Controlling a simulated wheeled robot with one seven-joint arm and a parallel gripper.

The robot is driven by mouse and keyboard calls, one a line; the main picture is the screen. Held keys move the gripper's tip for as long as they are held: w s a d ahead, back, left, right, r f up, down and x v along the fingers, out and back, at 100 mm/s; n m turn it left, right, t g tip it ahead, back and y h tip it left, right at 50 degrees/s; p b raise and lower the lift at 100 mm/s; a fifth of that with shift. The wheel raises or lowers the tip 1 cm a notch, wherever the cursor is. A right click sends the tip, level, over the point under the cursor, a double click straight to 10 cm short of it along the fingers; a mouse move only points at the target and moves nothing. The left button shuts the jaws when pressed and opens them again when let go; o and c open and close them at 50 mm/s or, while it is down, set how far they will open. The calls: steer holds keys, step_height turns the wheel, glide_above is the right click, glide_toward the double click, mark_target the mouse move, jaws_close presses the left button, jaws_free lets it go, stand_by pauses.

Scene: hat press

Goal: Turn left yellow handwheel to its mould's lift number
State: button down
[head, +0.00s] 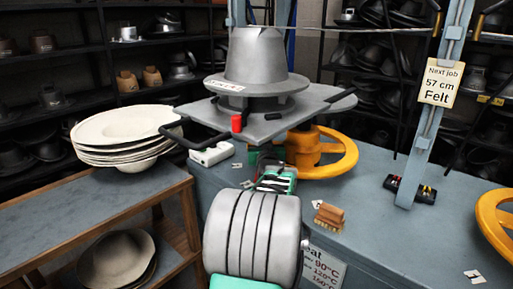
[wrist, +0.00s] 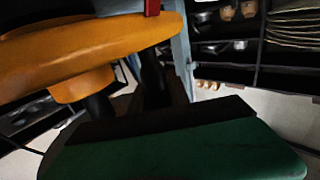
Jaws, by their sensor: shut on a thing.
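The left yellow handwheel (head: 335,160) lies flat under the press plate. Its left rim is hidden behind the plate and my arm. It also fills the upper left of the wrist view (wrist: 90,50). My gripper (head: 268,162) is at that left side, shut on the rim; the contact itself is mostly hidden. One dark green finger with a black pad (wrist: 170,145) shows below the wheel in the wrist view. The grey hat mould (head: 259,58) stands upright on the plate above the wheel. A small white label (head: 226,85) on its brim is too small to read.
The press plate (head: 310,105) with black handles and a red knob (head: 236,123) overhangs my gripper. A second yellow handwheel (head: 496,222) is at the right edge. A brush (head: 329,217) lies on the bench. A sign (head: 440,83) reads "Next job 57 cm Felt". Felt blanks (head: 120,128) are stacked left.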

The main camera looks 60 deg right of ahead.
steer(key=shift+s+d+r, duration=0.1)
steer(key=shift+d+r, duration=0.1)
steer(key=shift+d, duration=0.25)
steer(key=shift+r+h, duration=0.1)
steer(key=shift+h, duration=0.2)
steer(key=c, duration=1.6)
jaws_free()
steer(key=shift+c, duration=0.2)
steer(key=shift+o, duration=0.7)
steer(key=shift+s+d, duration=0.2)
steer(key=shift+d, duration=0.05)
steer(key=shift+o, duration=1.3)
steer(key=shift+w+a, duration=0.1)
steer(key=shift+w+a+f, duration=0.1)
steer(key=shift+f, duration=0.1)
steer(key=shift+w, duration=0.1)
steer(key=v, duration=0.8)
